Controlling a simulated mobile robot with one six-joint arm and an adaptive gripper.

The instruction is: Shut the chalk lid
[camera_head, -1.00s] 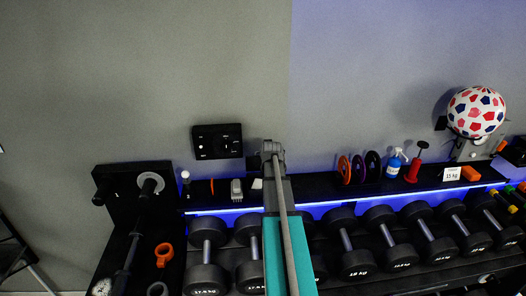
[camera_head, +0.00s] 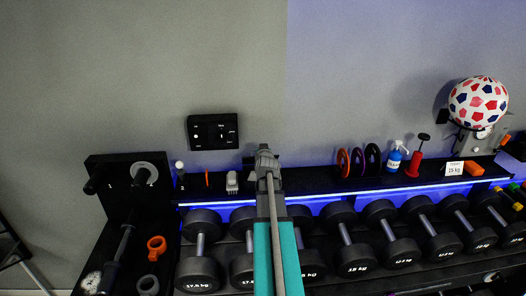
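No chalk container or lid can be clearly made out. A small dark shape (camera_head: 248,161) shows just left of my arm's end at the back of the shelf, and I cannot tell what it is. My arm, with teal sides, reaches up from the bottom centre over the dumbbells to the shelf. The grey end of my arm, where my gripper (camera_head: 264,154) is, lies over the shelf near the wall. Its fingers cannot be made out, and the arm hides part of the shelf behind it.
Dumbbells (camera_head: 347,245) line the rack. A patterned ball (camera_head: 478,103) sits right. A black panel (camera_head: 213,132) is on the wall.

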